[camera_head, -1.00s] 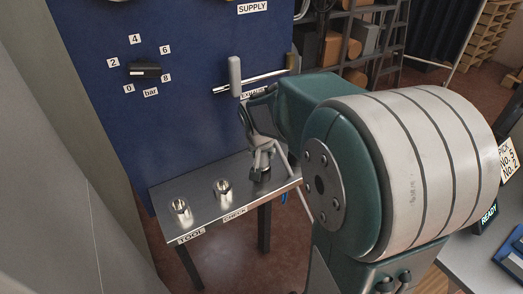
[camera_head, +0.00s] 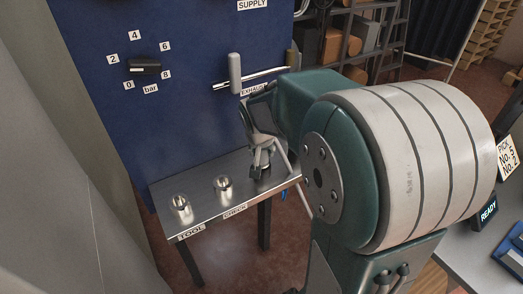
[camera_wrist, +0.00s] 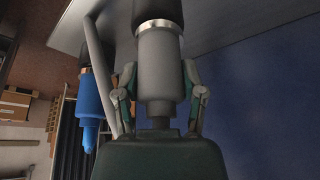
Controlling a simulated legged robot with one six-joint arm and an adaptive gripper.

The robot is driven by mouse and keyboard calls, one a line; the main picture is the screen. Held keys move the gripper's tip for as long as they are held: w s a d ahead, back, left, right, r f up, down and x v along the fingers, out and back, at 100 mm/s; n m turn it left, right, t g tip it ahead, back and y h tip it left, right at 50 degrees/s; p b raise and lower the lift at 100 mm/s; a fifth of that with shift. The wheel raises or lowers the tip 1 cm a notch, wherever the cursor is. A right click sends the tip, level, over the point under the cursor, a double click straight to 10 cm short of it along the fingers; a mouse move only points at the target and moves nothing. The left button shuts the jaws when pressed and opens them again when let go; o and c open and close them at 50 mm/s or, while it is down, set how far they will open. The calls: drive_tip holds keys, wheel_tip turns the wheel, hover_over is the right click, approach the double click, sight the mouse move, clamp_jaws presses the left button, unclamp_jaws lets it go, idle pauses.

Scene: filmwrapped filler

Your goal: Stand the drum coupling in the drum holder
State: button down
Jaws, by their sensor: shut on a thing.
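My gripper (camera_head: 262,160) is over the far right end of the metal shelf. In the wrist view my gripper (camera_wrist: 161,92) is shut on a grey cylinder with a bright metal ring and a dark end, which I take to be the drum coupling (camera_wrist: 158,60). The coupling is in line with my gripper, its dark end leaving the top of the picture. No label reading drum is visible. A holder below my gripper is hidden or too small to tell, and so is whether the coupling touches the shelf.
The metal shelf (camera_head: 205,212) carries two silver cups, one by the TOOL label (camera_head: 181,207) and one by the CHECK label (camera_head: 223,188). A blue nozzle-like part (camera_wrist: 90,100) hangs beside a grey bar. A blue panel (camera_head: 190,110) with a handle stands behind.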

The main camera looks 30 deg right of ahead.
drive_tip(key=shift+f, duration=0.2)
drive_tip(key=shift+c, duration=0.5)
unclamp_jaws()
drive_tip(key=shift+r, duration=0.25)
drive_tip(key=v, duration=1.1)
drive_tip(key=s+a+n+t+y, duration=0.1)
drive_tip(key=s+a+n, duration=0.2)
drive_tip(key=s+a, duration=0.2)
drive_tip(key=s+a+f+n+y, duration=0.1)
drive_tip(key=s+a+n, duration=0.2)
drive_tip(key=s, duration=0.7)
drive_tip(key=shift+s+a+f+n+t+y, duration=0.3)
drive_tip(key=shift+a+n+t, duration=0.1)
drive_tip(key=shift+a, duration=0.75)
